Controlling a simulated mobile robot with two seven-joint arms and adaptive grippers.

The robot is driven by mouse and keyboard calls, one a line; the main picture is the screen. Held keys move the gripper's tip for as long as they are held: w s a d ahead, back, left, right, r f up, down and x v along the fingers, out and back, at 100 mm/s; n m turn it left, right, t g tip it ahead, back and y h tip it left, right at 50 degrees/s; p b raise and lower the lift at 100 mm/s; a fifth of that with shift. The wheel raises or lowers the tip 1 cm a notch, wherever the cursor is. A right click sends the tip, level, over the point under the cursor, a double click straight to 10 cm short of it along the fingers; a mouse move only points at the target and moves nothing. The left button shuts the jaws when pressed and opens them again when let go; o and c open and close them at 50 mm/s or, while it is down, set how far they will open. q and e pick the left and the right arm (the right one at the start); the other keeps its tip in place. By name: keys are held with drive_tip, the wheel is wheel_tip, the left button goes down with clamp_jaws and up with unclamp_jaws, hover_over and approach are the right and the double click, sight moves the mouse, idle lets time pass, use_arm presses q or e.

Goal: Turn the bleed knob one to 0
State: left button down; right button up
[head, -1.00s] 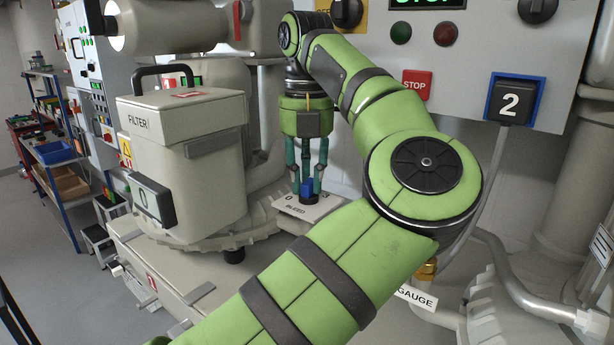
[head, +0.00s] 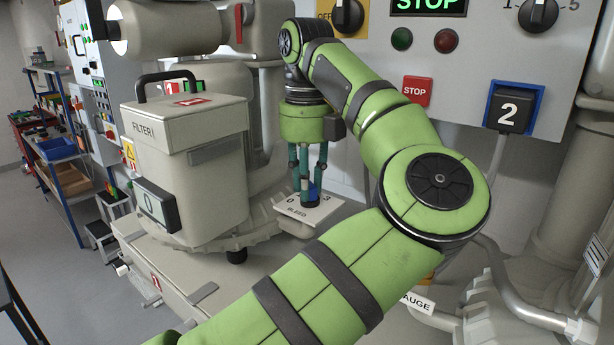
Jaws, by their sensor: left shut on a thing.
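My right gripper is not in view.
The filter housing (head: 190,165) with a black handle stands left of the plate. Behind is a grey control panel (head: 455,60) with a STOP display, a red stop button (head: 416,91) and a block marked 2 (head: 511,108). A GAUGE label (head: 417,302) is at lower right.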

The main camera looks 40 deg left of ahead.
use_arm(q)
drive_tip(key=shift+f+n, duration=0.15)
drive_tip(key=shift+n, duration=0.35)
drive_tip(key=c, duration=1)
unclamp_jaws()
drive_tip(key=shift+c, duration=0.2)
wheel_tip(320, 180, up, 12)
